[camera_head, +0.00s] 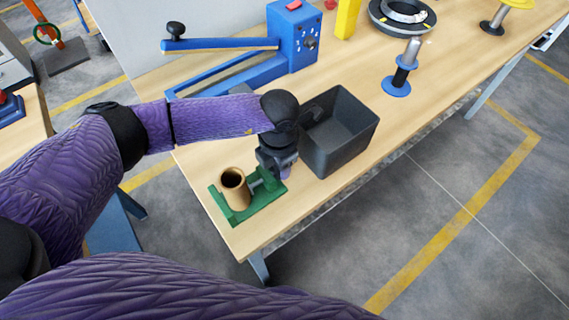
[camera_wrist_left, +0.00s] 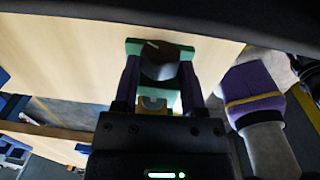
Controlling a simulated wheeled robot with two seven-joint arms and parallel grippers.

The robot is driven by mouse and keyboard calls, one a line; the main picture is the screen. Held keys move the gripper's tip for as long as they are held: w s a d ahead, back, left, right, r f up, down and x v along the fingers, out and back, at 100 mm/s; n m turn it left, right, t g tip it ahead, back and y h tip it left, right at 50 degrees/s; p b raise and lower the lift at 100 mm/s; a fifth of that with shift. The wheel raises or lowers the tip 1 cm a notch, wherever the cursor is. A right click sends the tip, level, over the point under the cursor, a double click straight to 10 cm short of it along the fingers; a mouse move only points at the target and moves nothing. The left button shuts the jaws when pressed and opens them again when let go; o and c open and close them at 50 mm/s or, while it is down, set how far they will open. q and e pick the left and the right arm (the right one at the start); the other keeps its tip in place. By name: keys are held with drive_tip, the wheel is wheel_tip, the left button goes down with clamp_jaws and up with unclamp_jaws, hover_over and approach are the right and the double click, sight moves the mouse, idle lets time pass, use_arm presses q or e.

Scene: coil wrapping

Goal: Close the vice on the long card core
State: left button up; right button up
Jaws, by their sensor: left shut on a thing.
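The green vice (camera_head: 241,212) sits at the near left end of the wooden bench. The brown card core (camera_head: 234,187) stands upright in it, between its jaws, as a hollow tube with its open end up. Whether the jaw touches the core I cannot tell. My left gripper (camera_head: 280,168) is at the vice's right end, just right of the core. In the left wrist view, its fingers (camera_wrist_left: 160,68) are shut on the vice's dark handle (camera_wrist_left: 160,60), with green vice parts beyond and below. In the head view the gripper hides the handle. My right gripper is not in view.
A dark open bin (camera_head: 345,135) stands close behind and right of my left gripper. A blue lever machine (camera_head: 292,42) is at the back, with a blue-based spool (camera_head: 397,85) to its right. The bench's front edge runs close to the vice.

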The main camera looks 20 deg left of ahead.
use_arm(q)
drive_tip(key=shift+w+a+f+g+h, duration=0.1)
drive_tip(key=shift+a+f+g+h, duration=0.05)
drive_tip(key=shift+g+h, duration=0.2)
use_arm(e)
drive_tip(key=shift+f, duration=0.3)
